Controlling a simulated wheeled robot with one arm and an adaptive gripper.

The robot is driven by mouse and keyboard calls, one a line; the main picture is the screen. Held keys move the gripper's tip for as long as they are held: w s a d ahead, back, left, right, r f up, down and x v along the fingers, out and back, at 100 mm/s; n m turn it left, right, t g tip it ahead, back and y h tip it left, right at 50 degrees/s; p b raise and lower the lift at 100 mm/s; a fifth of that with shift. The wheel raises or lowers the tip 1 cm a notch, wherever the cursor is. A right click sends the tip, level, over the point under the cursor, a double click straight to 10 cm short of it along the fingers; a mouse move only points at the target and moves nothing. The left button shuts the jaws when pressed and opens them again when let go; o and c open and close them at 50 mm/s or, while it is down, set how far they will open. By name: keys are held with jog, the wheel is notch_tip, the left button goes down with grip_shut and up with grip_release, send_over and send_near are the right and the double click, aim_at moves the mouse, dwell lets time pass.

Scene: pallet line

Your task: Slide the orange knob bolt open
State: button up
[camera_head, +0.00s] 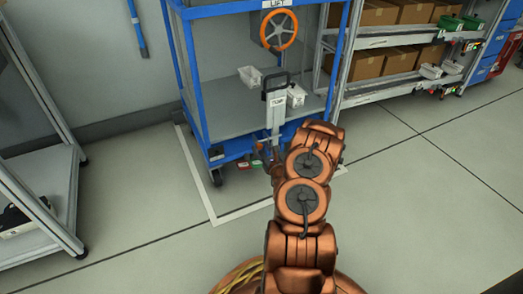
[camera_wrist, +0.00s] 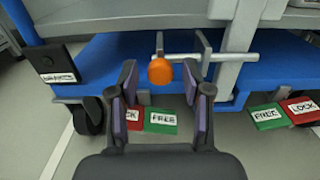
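The orange knob (camera_wrist: 160,71) sits at the end of a thin silver bolt rod (camera_wrist: 212,57) on the blue cart frame in the wrist view. The rod runs sideways through grey brackets. My gripper (camera_wrist: 166,88) is open, with its two purple-padded fingers on either side of the knob in the picture. I cannot tell whether either finger touches it. Below are a green FREE label (camera_wrist: 162,121) and a red LOCK label (camera_wrist: 132,118), partly hidden by the left finger.
The blue cart (camera_head: 190,80) carries an orange handwheel (camera_head: 279,29) and white bins. A second FREE label (camera_wrist: 267,116) and LOCK label (camera_wrist: 301,109) lie to the right. A caster (camera_wrist: 87,116) is at the left. Shelving with boxes (camera_head: 368,65) stands at right; open floor lies in front.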

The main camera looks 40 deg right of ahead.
grip_shut()
dwell(0.3)
jog(key=shift+r+p, duration=0.1)
jog(key=shift+p, duration=0.2)
jog(key=shift+a, duration=0.1)
